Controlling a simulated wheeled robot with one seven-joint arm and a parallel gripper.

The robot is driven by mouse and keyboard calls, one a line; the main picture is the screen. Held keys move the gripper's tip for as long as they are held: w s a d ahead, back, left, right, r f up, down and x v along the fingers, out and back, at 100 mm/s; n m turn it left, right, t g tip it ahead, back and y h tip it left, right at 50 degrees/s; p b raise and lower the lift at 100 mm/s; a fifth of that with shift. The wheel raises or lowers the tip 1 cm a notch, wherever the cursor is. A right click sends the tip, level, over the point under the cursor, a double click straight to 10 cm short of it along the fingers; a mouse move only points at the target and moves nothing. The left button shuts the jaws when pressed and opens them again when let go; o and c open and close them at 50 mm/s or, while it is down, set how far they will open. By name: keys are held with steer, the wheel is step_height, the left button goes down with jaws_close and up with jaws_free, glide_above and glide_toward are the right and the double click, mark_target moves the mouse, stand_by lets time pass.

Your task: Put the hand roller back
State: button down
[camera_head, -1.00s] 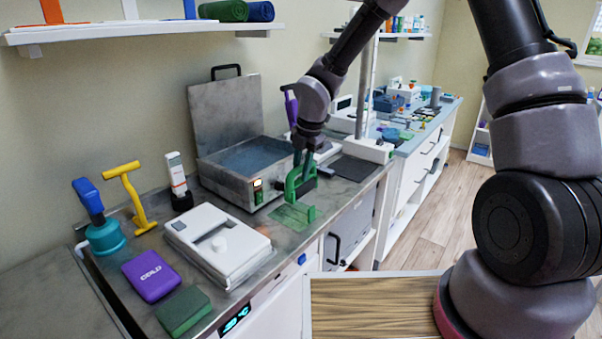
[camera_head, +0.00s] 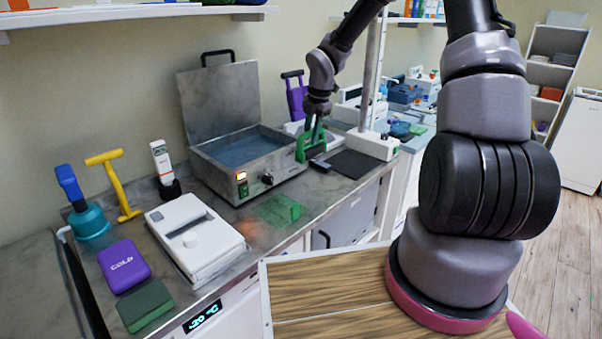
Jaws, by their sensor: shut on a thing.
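The hand roller (camera_head: 302,150) has a green frame and a dark roller part. My gripper (camera_head: 314,128) is shut on its green frame and holds it upright by the right front corner of the steel basin. I cannot tell whether it touches the counter. A see-through green plate with a small upright piece (camera_head: 290,209) lies on the counter in front of the basin, apart from the roller. The fingertips are small and partly hidden against the green frame.
The steel basin (camera_head: 222,178) stands behind with its lid up. A dark mat (camera_head: 350,164) and a white column base (camera_head: 373,144) are to the right. A white device (camera_head: 195,240), a purple cold pack (camera_head: 123,266) and a green block (camera_head: 146,306) are at left.

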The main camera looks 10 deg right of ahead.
steer(key=x, duration=0.3)
steer(key=s+x, duration=0.1)
steer(key=x, duration=0.2)
steer(key=d+x, duration=0.1)
steer(key=x, duration=0.2)
steer(key=shift+s+f, duration=0.15)
steer(key=shift+s, duration=0.15)
steer(key=shift+f, duration=0.1)
steer(key=c, duration=0.7)
jaws_free()
